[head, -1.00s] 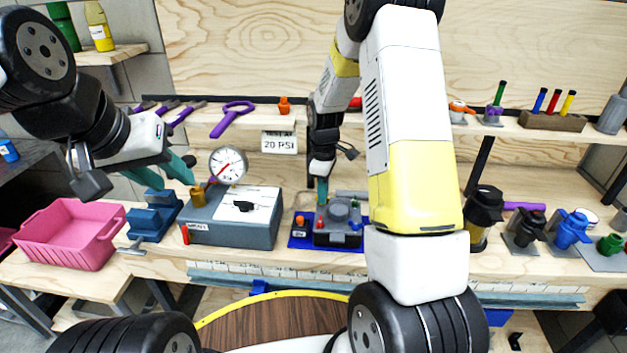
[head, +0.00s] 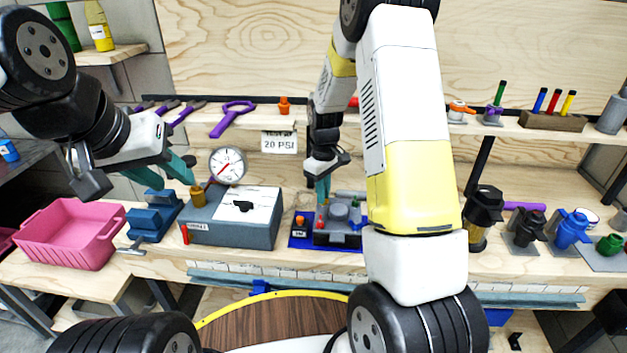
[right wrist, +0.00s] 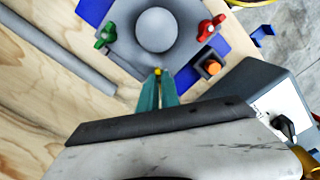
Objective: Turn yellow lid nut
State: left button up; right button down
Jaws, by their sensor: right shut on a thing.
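The yellow lid nut (right wrist: 158,72) shows in the right wrist view, small, at the edge of a grey round-topped lid (right wrist: 157,30). My right gripper (right wrist: 158,82) has its teal fingers closed together on this nut, which mostly hides it. In the head view my right gripper (head: 323,203) points down at the back left of the lid fixture (head: 338,237). A red nut (right wrist: 211,27) and a green nut (right wrist: 105,36) sit on the lid's other sides. My left gripper (head: 178,184) is open and empty beside a brass fitting (head: 198,197).
An orange button (right wrist: 210,67) stands on the blue base close to the lid. A grey box with a knob (head: 243,206) and gauge (head: 227,165) stands to its left. A pink bin (head: 70,235) is at the far left. Valves (head: 570,230) stand at the right.

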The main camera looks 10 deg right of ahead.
jog(key=m, duration=0.5)
jog(key=shift+m, duration=0.4)
jog(key=m, duration=0.4)
jog(key=shift+m, duration=0.4)
jog(key=c, duration=1.6)
grip_release()
jog(key=shift+r, duration=3.95)
